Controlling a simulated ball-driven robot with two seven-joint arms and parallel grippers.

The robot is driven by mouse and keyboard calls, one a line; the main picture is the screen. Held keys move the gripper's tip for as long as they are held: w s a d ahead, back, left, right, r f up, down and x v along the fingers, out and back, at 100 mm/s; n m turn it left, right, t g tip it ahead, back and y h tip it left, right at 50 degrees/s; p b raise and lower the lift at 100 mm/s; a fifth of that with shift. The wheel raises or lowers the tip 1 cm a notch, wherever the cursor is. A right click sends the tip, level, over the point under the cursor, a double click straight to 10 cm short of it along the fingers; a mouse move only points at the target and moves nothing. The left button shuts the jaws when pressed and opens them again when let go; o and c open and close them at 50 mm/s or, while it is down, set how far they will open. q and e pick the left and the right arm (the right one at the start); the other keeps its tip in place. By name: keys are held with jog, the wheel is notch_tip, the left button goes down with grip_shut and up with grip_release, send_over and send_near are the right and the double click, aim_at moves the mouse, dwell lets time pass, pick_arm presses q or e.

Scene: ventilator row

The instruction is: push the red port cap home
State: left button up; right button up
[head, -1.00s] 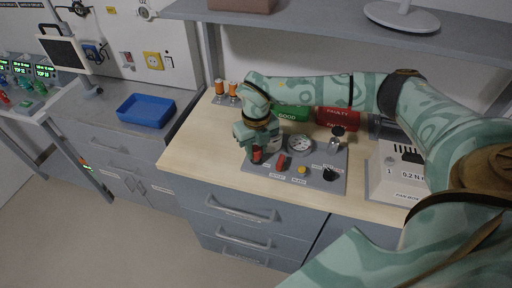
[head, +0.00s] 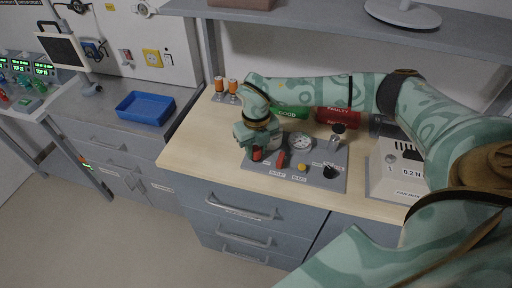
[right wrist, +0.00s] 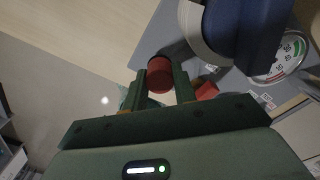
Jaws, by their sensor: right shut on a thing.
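The red port cap (head: 257,154) is at the left end of the grey panel (head: 258,180) on the wooden bench, partly hidden by my right gripper (head: 256,150). In the right wrist view the red cap (right wrist: 160,75) sits between the two fingers of my right gripper (right wrist: 162,82), which is shut on it. The cap's round end faces the camera. I cannot see how far it sits in its port. My left gripper is not in view.
On the panel, a red lever (head: 281,160), a dial gauge (head: 300,142), a yellow button (head: 302,168) and a black knob (head: 329,171) stand to the right. A force readout box (head: 395,180) is farther right. Green (head: 292,112) and red (head: 336,115) bins are behind.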

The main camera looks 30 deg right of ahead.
aim_at(256, 149)
jog(key=o, duration=1)
notch_tip(256, 149, up, 7)
jog(key=p, duration=0.6)
jog(key=shift+r, duration=0.1)
